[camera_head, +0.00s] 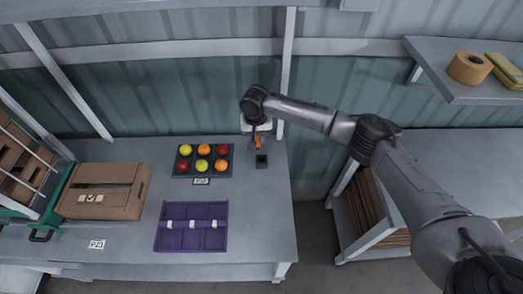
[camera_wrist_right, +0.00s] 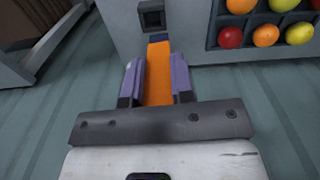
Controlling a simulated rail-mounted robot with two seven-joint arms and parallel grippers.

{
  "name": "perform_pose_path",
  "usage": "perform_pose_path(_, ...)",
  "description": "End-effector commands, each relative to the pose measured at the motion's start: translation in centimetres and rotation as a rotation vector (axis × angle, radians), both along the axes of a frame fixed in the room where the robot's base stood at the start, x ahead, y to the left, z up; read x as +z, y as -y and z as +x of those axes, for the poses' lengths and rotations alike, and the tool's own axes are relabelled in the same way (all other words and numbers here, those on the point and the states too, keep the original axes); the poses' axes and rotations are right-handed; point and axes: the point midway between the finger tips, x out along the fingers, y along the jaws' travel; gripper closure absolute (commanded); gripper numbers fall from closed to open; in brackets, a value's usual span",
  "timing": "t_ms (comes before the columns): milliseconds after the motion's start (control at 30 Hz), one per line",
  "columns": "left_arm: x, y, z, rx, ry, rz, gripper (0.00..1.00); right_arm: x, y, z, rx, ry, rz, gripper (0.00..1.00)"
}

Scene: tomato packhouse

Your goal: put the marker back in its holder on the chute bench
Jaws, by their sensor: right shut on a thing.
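The marker (camera_head: 258,142) is orange. In the right wrist view the orange marker (camera_wrist_right: 158,75) lies between the two purple fingers of my right gripper (camera_wrist_right: 154,82), with a dark blue end (camera_wrist_right: 158,38) pointing at the holder. The right gripper (camera_head: 257,137) is shut on it, at the back right of the chute bench (camera_head: 262,215). The holder (camera_head: 262,161) is a small dark square block with an opening on top. It also shows in the right wrist view (camera_wrist_right: 152,16), just beyond the blue end. The marker is outside the holder. My left gripper is not in view.
A dark tray (camera_head: 233,160) of red, yellow and orange tomatoes stands left of the holder. A purple divided tray (camera_head: 192,244) and a cardboard box (camera_head: 105,190) are also on the bench. A shelf with tape (camera_head: 469,67) is at upper right.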

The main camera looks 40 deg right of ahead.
Motion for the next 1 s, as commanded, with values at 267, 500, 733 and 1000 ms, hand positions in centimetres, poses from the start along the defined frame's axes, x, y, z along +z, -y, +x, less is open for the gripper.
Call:
perform_pose_path(267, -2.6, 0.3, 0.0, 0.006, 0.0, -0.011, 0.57, -4.4, 2.6, 0.7, -0.055, 0.002, 0.0, 0.98)
perform_pose_path(500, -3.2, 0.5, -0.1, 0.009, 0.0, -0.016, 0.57, -5.0, 2.8, 0.8, -0.061, 0.002, 0.0, 0.98)
perform_pose_path(733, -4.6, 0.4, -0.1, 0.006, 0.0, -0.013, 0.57, -6.0, 2.8, 0.8, -0.06, 0.002, 0.0, 0.98)
perform_pose_path(1000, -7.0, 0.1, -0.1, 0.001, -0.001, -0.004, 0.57, -7.8, 2.8, 0.8, -0.06, 0.002, -0.001, 0.98)
